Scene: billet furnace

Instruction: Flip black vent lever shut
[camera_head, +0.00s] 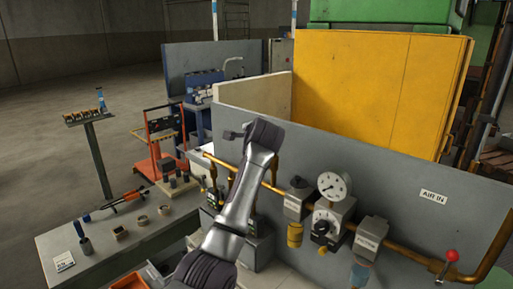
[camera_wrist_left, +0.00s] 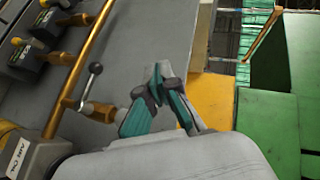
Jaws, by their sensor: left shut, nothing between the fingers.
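The black vent lever (camera_wrist_left: 95,69) shows in the left wrist view as a dark ball on a thin metal stem. The stem rises from a fitting on the brass pipe. My left gripper (camera_wrist_left: 157,85), with teal-padded fingers, is shut and empty. It appears to the right of the lever's ball in that view, with a visible gap between them. In the head view my left arm reaches up over the grey panel (camera_head: 390,190) and hides the black lever and most of the gripper. My right gripper is not in view.
The brass pipe (camera_head: 283,191) runs along the panel through a dial gauge (camera_head: 332,186) and valve blocks. A red-knobbed lever (camera_head: 451,256) stands at the right. A yellow wall (camera_head: 375,90) rises behind. A grey bench (camera_head: 95,250) with small parts is at the left.

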